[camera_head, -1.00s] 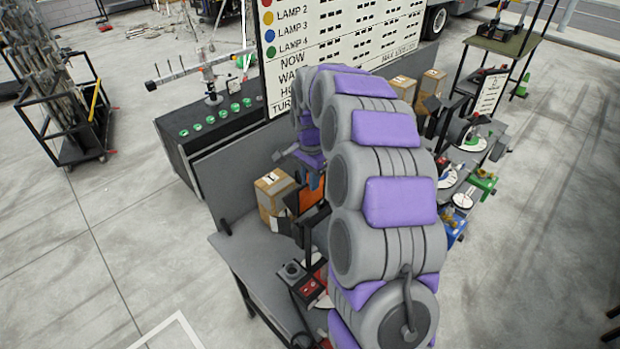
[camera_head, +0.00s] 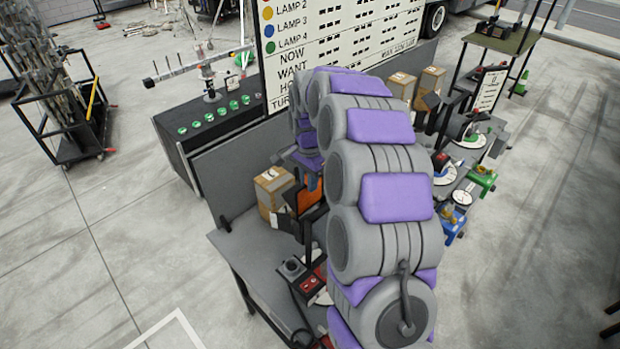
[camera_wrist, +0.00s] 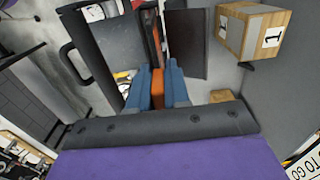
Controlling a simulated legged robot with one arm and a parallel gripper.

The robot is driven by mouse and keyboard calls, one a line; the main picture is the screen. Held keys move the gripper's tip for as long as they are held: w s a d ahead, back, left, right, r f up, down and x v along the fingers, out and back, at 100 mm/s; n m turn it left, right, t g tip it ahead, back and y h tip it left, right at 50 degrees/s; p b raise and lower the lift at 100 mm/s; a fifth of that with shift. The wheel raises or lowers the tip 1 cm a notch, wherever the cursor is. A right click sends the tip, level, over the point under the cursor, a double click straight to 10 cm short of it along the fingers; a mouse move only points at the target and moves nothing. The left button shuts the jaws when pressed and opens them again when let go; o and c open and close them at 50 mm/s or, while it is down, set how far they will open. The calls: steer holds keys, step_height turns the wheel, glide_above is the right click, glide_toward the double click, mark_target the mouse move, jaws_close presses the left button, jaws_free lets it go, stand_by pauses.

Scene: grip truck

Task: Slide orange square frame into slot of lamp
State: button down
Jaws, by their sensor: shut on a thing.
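My gripper (camera_wrist: 158,90) has blue fingers, shut on an orange piece of the square frame (camera_wrist: 157,84). The frame extends up the wrist view, seen nearly edge-on, between dark flaps of the lamp (camera_wrist: 186,45). In the head view the orange frame (camera_head: 309,193) shows as a small patch beside the lamp's black flaps (camera_head: 313,219). The frame is at the lamp, but I cannot tell whether its edge is inside the slot. The slot is hidden. My arm covers much of the lamp in the head view.
A cardboard box (camera_head: 270,188) stands on the grey bench (camera_head: 250,250), close behind the lamp; it also shows in the wrist view (camera_wrist: 255,30). A red control box (camera_head: 312,284) sits below the lamp. Green and blue devices stand right of my arm. The bench's front left is clear.

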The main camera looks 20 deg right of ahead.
steer(key=shift+a+f, duration=0.35)
steer(key=shift+f, duration=0.05)
steer(key=shift+s+d+f, duration=0.1)
steer(key=shift+d+f, duration=0.05)
steer(key=shift+f, duration=0.15)
steer(key=shift+r+b, duration=0.3)
steer(key=shift+d, duration=0.35)
stand_by(0.8)
